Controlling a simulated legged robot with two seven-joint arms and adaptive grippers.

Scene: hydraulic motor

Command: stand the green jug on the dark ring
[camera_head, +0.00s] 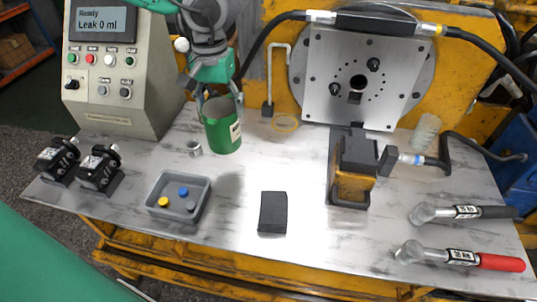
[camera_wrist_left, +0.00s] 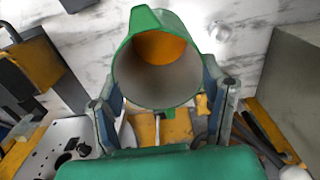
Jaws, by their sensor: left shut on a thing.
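The green jug (camera_head: 223,135) has an open top and a pale label, and it is upright at the left-middle of the table. My left gripper (camera_head: 219,95) comes down from above and is shut on the jug near its rim. I cannot tell whether its base touches the table. In the left wrist view the open jug (camera_wrist_left: 157,62) shows an orange patch inside, between the fingers of my left gripper (camera_wrist_left: 167,100). A thin yellow-amber ring (camera_head: 296,126) lies on the table right of the jug. No clearly dark ring shows. My right gripper is not in view.
A small metal cup (camera_head: 194,148) stands left of the jug. A grey tray (camera_head: 160,213) with coloured caps and a black pad (camera_head: 273,213) lie in front. A black-and-yellow block (camera_head: 352,170) stands right. The control box (camera_head: 125,80) rises behind left. Open table lies between jug and pad.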

